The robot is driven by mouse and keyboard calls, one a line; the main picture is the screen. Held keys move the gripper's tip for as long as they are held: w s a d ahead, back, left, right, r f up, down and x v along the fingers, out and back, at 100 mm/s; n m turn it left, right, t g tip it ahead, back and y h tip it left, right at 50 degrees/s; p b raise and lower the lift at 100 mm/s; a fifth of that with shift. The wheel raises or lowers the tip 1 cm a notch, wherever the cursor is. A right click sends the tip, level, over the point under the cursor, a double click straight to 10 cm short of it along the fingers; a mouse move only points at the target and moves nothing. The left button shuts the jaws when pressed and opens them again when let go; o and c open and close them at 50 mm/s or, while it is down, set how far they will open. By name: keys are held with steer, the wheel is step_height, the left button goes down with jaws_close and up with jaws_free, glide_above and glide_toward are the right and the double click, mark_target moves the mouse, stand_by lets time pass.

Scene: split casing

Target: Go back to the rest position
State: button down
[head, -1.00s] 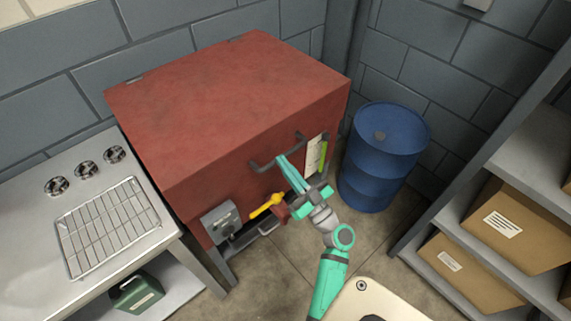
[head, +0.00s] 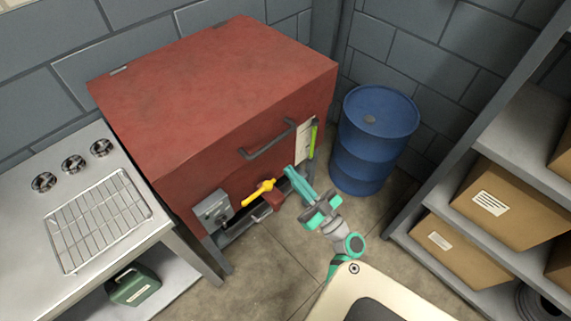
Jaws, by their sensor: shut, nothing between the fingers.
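My gripper (head: 290,172), teal with a grey wrist, is in the head view in front of the red casing (head: 215,90). It is shut and empty. Its fingertips are below the casing's dark handle (head: 268,139) and appear apart from it. The casing's lid looks closed. A yellow lever (head: 259,192) sticks out at the casing's lower front, to the left of my gripper.
A blue barrel (head: 373,140) stands right of the casing. Shelves with cardboard boxes (head: 505,207) are at the right. A metal bench (head: 150,225) with a wire rack (head: 97,222) is at the left. Bare floor (head: 270,265) shows in front of the casing.

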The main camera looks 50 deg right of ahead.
steer(key=shift+a+f, duration=0.1)
steer(key=shift+f, duration=0.2)
steer(key=w+a+f+m+g+y, duration=0.15)
steer(key=w+a+f+g, duration=0.3)
steer(key=a+f, duration=0.7)
steer(key=s+a+f+m+g, duration=0.1)
steer(key=s+a+f+g, duration=0.4)
steer(key=a+f, duration=0.5)
steer(key=s+a+r, duration=0.4)
steer(key=s+a, duration=0.3)
steer(key=a, duration=0.1)
steer(key=s+a+r+n+t+y, duration=0.2)
steer(key=s+a+r+n, duration=0.2)
steer(key=a+r, duration=0.5)
step_height(320, 180, up, 4)
steer(key=shift+s+a+f, duration=0.1)
steer(key=shift+s+a, duration=0.1)
steer(key=shift+s, duration=0.55)
steer(key=shift+y, duration=0.25)
